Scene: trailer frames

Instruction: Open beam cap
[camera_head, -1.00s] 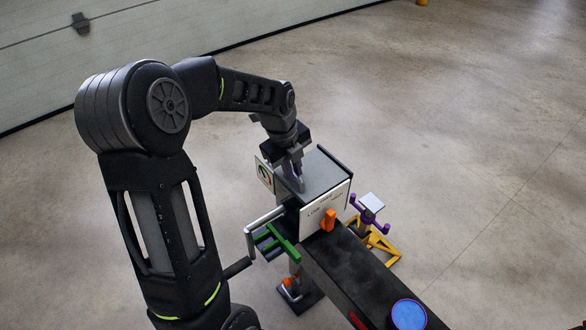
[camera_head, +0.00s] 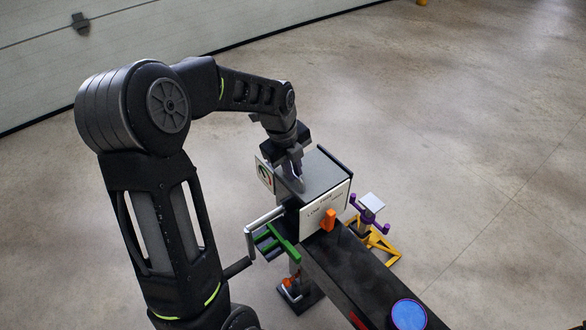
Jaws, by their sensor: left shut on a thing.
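The trailer frame beam (camera_head: 360,272) is a long dark bar running from the lower right up to a grey box (camera_head: 322,172) with a white labelled front plate. My left gripper (camera_head: 296,180) points down at the left side of the box's top. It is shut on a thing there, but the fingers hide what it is. I cannot tell which part is the beam cap; a round blue cap (camera_head: 408,314) with a purple rim sits on the beam's near end. My right gripper is not in view.
An orange knob (camera_head: 328,220) sits on the box's front plate. A green lever (camera_head: 282,243) and a grey handle (camera_head: 262,222) stick out left of the beam. A yellow and purple stand (camera_head: 374,236) is at right. Open floor (camera_head: 480,130) lies beyond.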

